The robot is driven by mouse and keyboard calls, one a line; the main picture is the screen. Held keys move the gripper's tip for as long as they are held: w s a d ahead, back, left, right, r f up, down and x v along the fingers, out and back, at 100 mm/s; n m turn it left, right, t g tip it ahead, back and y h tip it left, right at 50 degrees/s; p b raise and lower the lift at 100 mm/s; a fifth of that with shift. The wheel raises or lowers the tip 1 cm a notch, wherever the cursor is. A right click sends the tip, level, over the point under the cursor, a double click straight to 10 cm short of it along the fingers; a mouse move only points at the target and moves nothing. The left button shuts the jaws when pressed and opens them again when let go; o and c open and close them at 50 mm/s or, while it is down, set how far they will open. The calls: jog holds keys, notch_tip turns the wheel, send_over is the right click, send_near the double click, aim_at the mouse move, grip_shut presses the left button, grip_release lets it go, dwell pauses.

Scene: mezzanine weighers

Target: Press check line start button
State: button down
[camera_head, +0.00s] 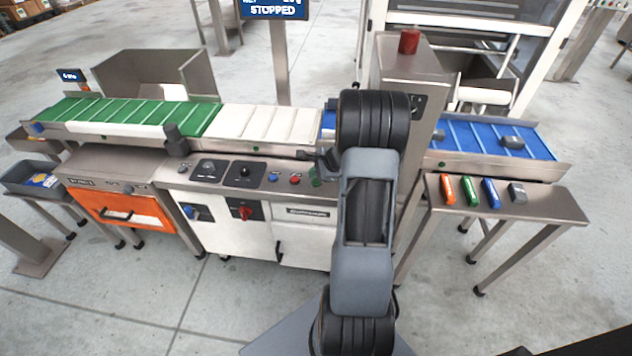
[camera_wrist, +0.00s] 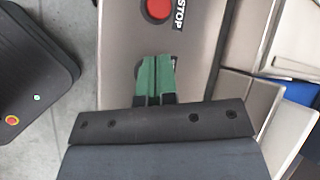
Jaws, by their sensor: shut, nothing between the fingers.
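The control panel (camera_head: 225,174) is a grey sloping top on the white cabinet in the middle of the line. A red button (camera_head: 295,180) sits near its right end, with a blue button (camera_head: 273,177) to its left. In the wrist view the red button (camera_wrist: 158,8) is beside the word STOP. No start button is identifiable; my gripper and arm cover the panel's right end. My gripper (camera_head: 316,178) is shut and empty, just right of the red button. Its green fingers (camera_wrist: 155,78) are together over the panel; contact cannot be told.
Green (camera_head: 140,112), white (camera_head: 265,122) and blue (camera_head: 475,138) belts run behind the panel. A tall steel cabinet with a red top piece (camera_head: 409,41) stands behind my arm. A side table (camera_head: 555,208) holds several small coloured items. A sign (camera_head: 273,10) reads STOPPED.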

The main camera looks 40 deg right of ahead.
jog(key=shift+f, duration=0.1)
jog(key=shift+f+b, duration=0.3)
jog(key=shift+b, duration=0.2)
